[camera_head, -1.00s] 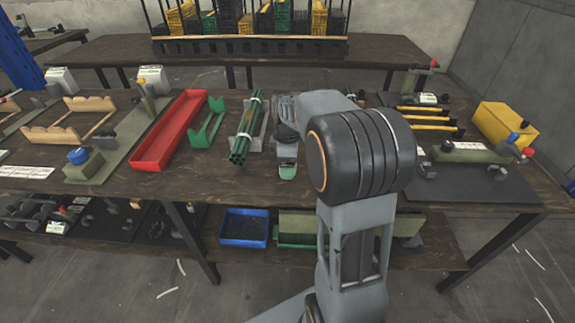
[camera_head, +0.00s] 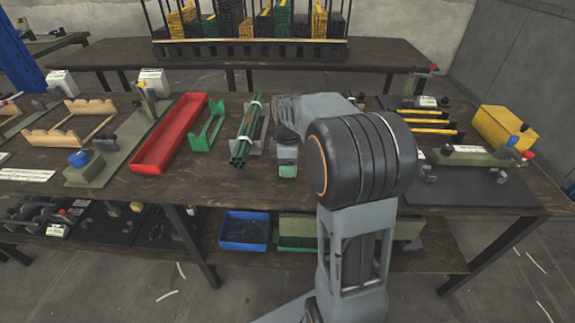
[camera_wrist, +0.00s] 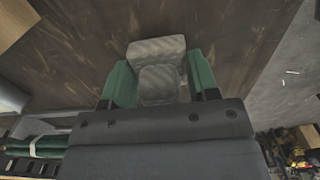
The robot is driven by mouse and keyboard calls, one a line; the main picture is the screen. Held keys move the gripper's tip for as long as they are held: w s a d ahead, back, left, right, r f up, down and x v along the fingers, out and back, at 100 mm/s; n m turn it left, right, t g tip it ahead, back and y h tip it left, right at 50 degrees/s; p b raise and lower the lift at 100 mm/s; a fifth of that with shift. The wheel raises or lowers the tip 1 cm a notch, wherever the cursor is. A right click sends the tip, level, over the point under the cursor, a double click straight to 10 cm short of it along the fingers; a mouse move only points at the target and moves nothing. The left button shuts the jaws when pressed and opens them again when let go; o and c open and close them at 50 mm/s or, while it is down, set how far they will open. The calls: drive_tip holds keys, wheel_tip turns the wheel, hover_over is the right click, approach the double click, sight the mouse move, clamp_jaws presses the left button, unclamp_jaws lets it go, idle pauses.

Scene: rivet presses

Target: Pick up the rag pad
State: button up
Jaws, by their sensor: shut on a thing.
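The rag pad (camera_wrist: 158,50) is a grey, woven-looking folded pad in the wrist view. It sits between the green fingertips of my gripper (camera_wrist: 160,82), which is shut on it. The pad's near part is hidden by the dark gripper body. In the head view my gripper (camera_head: 287,170) points down over the front part of the dark wooden bench (camera_head: 240,190), and the pad cannot be made out there. I cannot tell for sure whether the pad is clear of the bench top.
Left of my gripper are a bundle of green rods (camera_head: 244,135) in a holder, a green bracket (camera_head: 207,128) and a red tray (camera_head: 170,135). A yellow box (camera_head: 503,128) and a press fixture (camera_head: 470,157) stand at the right.

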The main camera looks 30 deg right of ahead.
drive_tip(key=r, duration=0.2)
drive_tip(key=r+p, duration=0.1)
drive_tip(key=shift+s+a+r, duration=0.1)
drive_tip(key=shift+s+r, duration=0.25)
drive_tip(key=shift+r, duration=0.05)
drive_tip(key=s+a+r+p, duration=0.2)
drive_tip(key=s+a+r, duration=0.2)
drive_tip(key=s+r, duration=0.4)
drive_tip(key=s, duration=0.4)
drive_tip(key=shift+s+r, duration=0.3)
